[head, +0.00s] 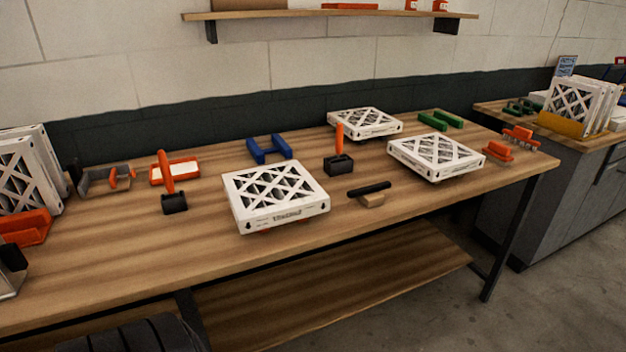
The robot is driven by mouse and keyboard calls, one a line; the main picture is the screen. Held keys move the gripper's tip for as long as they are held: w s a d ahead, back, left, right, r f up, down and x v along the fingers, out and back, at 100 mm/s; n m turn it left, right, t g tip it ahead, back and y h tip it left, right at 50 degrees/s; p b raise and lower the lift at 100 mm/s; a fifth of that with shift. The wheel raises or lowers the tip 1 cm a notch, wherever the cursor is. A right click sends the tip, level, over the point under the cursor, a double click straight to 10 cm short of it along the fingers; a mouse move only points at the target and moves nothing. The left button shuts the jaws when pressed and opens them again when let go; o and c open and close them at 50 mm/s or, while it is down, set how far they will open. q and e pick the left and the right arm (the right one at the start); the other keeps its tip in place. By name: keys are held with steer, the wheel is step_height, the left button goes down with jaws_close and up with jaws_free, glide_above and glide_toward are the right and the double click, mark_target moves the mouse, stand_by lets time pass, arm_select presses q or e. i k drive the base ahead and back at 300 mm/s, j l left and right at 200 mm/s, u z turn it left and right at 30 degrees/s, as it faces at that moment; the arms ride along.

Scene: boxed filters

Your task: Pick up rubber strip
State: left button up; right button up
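A black strip (369,189), which looks like the rubber strip, lies across a small tan wooden block (373,201) near the front edge of the workbench (420,200). Its ends stick out past the block on both sides. The strip is fully visible, with nothing touching it from above. Neither of my grippers can be made out in the head view.
White boxed filters lie left (276,197), behind (364,123) and right (437,157) of the strip. A black holder with an orange handle (339,165) stands just behind it. A blue bracket (269,149) and a green bracket (440,120) lie farther back. Bare wood surrounds the strip.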

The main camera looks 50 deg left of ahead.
mark_target(357, 193)
steer(key=u, duration=1.2)
